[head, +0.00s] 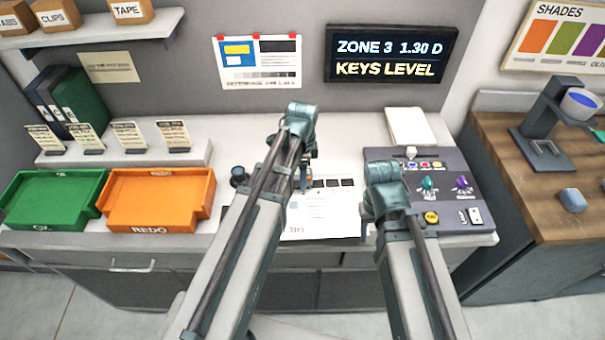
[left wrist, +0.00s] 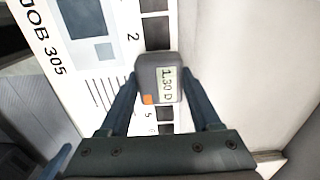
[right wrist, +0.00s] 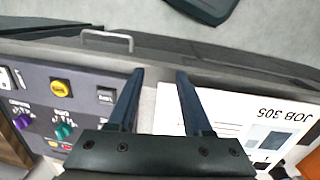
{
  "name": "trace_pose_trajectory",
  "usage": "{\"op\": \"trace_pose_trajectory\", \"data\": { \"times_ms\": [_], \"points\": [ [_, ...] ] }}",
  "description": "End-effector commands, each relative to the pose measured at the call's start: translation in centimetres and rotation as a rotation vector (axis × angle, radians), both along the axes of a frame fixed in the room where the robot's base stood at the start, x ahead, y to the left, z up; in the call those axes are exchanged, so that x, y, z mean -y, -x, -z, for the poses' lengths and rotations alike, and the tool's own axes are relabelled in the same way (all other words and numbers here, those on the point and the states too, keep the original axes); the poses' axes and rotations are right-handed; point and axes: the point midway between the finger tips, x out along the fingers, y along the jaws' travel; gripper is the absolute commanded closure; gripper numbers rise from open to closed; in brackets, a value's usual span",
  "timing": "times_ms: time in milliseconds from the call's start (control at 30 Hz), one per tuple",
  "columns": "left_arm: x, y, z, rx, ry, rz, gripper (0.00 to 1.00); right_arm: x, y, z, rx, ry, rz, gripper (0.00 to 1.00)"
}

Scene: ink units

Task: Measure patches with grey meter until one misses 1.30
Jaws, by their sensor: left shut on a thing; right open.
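My left gripper (left wrist: 157,100) is shut on the grey meter (left wrist: 150,72), whose display reads 1.30 D. In the left wrist view the meter sits over the row of dark patches (left wrist: 156,32) along the edge of the JOB 305 sheet (left wrist: 50,50). It hides the patches around the number 3 and 4 positions. I cannot tell if it touches the paper. The sheet (head: 325,215) lies on the bench in the head view, partly behind my left arm. The wall screen (head: 390,55) reads ZONE 3 1.30 D, KEYS LEVEL. My right gripper (right wrist: 158,75) is open and empty near the sheet's side.
A key console (head: 450,205) with coloured knobs and a yellow button stands right of the sheet. A green OK tray (head: 50,225) and an orange REDO tray (head: 160,215) are at left. A wooden table (head: 510,180) is further right.

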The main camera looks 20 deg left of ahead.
Motion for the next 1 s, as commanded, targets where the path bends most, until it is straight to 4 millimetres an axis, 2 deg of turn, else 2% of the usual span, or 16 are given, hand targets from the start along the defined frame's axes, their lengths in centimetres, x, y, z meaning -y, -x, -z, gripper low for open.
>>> {"op": "trace_pose_trajectory", "data": {
  "times_ms": [33,133,1000],
  "points": [
    [0.0,0.0,-0.86,0.0,0.0,0.0,0.96,0.0,0.0,-0.87,0.0,0.0,0.0,0.5],
    [0.0,0.0,-1.35,0.0,0.0,0.0,0.96,0.0,0.0,-1.36,0.0,0.0,0.0,0.5],
    [0.0,0.0,-1.24,0.0,0.0,0.0,0.96,0.0,0.0,-1.24,0.0,0.0,0.0,0.5]
  ]
}}
